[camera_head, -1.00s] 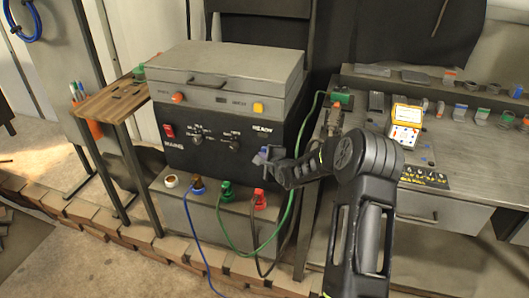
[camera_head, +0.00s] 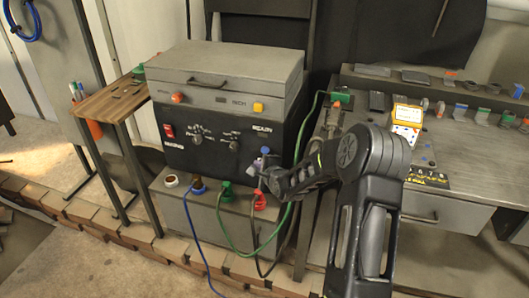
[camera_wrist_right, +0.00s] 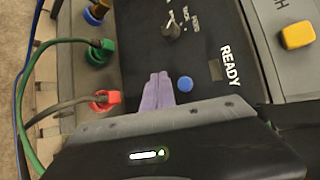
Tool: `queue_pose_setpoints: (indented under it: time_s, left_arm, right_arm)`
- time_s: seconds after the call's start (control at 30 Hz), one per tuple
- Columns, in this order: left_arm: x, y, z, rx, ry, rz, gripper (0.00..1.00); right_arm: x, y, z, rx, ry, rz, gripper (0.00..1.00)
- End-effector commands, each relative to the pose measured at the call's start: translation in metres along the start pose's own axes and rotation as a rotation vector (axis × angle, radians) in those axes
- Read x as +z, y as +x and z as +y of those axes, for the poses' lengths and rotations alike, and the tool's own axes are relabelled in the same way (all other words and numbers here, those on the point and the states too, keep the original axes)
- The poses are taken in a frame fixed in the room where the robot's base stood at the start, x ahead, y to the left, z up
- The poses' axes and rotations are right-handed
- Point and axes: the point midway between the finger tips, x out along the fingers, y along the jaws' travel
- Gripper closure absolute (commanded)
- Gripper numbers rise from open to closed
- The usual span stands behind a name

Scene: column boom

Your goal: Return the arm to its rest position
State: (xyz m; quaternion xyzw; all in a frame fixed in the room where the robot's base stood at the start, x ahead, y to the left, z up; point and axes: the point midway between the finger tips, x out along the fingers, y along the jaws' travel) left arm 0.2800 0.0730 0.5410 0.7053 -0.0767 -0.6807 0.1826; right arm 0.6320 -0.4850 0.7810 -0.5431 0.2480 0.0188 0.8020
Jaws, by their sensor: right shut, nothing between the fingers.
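My right arm comes in from the bottom right of the head view and bends left at a black joint. Its gripper (camera_head: 261,160) is in front of the right side of the machine's dark front panel (camera_head: 204,147). In the right wrist view the two purple-grey fingers (camera_wrist_right: 157,91) lie together, shut and empty. They point at the panel beside a blue button (camera_wrist_right: 185,83); I cannot tell the exact gap. My left gripper is not in view.
A red plug (camera_head: 259,200) and a green plug (camera_head: 226,192) with cables sit just below the gripper. A workbench with a yellow-white meter (camera_head: 407,118) stands at the right. A wooden side table (camera_head: 110,100) stands at the left. Open floor lies front left.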

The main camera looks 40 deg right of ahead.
Motion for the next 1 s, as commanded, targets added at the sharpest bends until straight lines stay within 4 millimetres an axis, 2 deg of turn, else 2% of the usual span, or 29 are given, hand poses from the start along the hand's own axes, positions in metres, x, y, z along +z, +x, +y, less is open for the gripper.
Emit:
queue_pose_setpoints:
  time_s: [0.17, 0.73, 0.9, 1.0]
  left_arm:
    - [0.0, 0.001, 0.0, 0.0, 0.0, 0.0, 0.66]
    - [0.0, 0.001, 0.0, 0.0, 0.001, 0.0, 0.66]
    - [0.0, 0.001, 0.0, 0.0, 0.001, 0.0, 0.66]
    - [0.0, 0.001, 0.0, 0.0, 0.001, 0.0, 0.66]
  right_arm:
    - [0.004, -0.006, 0.004, 0.0, 0.0, 0.001, 1.0]
    - [0.004, -0.005, 0.004, 0.0, -0.013, 0.001, 1.0]
    - [0.003, -0.006, 0.008, 0.013, -0.161, 0.003, 1.0]
    - [0.002, -0.01, 0.025, 0.057, -0.336, 0.005, 1.0]
